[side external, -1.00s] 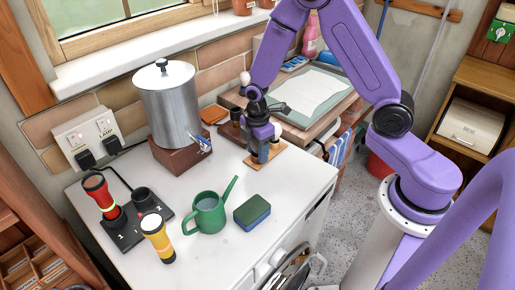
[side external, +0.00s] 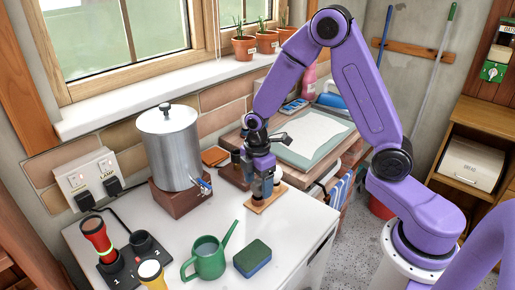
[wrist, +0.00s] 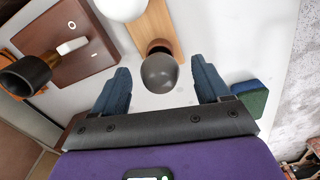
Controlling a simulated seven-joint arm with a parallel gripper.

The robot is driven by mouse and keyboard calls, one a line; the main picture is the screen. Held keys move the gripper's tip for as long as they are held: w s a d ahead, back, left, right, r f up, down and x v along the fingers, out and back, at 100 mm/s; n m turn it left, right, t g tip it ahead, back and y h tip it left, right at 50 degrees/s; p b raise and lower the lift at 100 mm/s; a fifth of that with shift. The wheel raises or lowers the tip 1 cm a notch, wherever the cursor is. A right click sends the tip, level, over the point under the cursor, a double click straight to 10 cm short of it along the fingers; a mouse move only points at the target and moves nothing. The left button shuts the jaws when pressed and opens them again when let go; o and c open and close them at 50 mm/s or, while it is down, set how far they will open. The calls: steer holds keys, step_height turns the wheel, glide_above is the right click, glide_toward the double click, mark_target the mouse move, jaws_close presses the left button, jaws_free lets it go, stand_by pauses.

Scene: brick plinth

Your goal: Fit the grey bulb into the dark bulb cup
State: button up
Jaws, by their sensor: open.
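The grey bulb (wrist: 160,74) is a dark, smooth globe over the wooden board (wrist: 178,28) in the wrist view. My gripper (wrist: 160,82) is open, one blue finger on each side of the bulb, with gaps showing on both sides. A brown round part shows just behind the bulb; I cannot tell what it belongs to.
A white bulb (wrist: 122,6) is close by on the board. A metal pot (side external: 168,150) on a brick-red block stands left of the gripper. A green watering can (side external: 209,261) and a sponge (side external: 252,257) stand in front.

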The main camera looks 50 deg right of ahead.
step_height(320, 180, up, 12)
steer(key=s+a+r+m, duration=0.1)
steer(key=s+m, duration=0.2)
steer(key=s, duration=2.3)
steer(key=shift+a+r+y, duration=0.15)
steer(key=shift+a+y, duration=0.15)
steer(key=shift+a, duration=0.1)
